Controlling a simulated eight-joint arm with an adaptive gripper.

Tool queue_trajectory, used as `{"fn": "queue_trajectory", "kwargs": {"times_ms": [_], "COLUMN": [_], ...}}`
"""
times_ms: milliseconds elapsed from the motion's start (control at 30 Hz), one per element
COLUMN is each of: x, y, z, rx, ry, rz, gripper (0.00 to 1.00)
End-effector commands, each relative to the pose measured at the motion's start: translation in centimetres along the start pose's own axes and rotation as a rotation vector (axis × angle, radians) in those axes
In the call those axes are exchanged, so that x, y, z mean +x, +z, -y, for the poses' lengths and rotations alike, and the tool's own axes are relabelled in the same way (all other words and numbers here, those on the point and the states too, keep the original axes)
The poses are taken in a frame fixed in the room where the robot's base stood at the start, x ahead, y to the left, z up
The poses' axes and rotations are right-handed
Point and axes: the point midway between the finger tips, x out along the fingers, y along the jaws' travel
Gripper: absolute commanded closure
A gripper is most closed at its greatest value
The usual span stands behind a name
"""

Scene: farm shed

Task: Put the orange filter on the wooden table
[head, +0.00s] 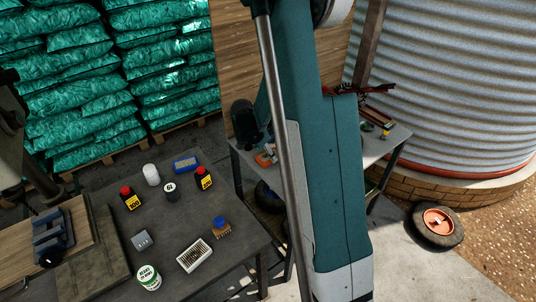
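A small orange object (266,157) lies on the grey table (390,148) behind my arm. It may be the orange filter, but it is small and partly covered, so I cannot tell for certain. A wooden-topped bench (88,238) stands at the lower left with a blue vise on it; I cannot tell whether it is the wooden table. My large teal arm fills the middle of the head view and hides much of the grey table. I cannot make out my gripper.
Stacked green sacks (70,80) stand behind. A wheel (438,225) lies right.

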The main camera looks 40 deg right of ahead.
Motion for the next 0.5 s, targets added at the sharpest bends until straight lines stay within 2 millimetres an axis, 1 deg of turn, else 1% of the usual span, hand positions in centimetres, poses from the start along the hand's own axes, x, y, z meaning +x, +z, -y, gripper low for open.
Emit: {"fn": "queue_trajectory", "kwargs": {"times_ms": [67, 100, 200, 500], "x": [0.27, 0.25, 0.19, 0.17], "y": [0.11, 0.10, 0.08, 0.07], "z": [0.00, 0.00, 0.00, 0.00], "rx": [0.000, 0.000, 0.000, 0.000], "ry": [0.000, 0.000, 0.000, 0.000], "rz": [0.000, 0.000, 0.000, 0.000], "gripper": [0.73, 0.58, 0.46, 0.46]}}
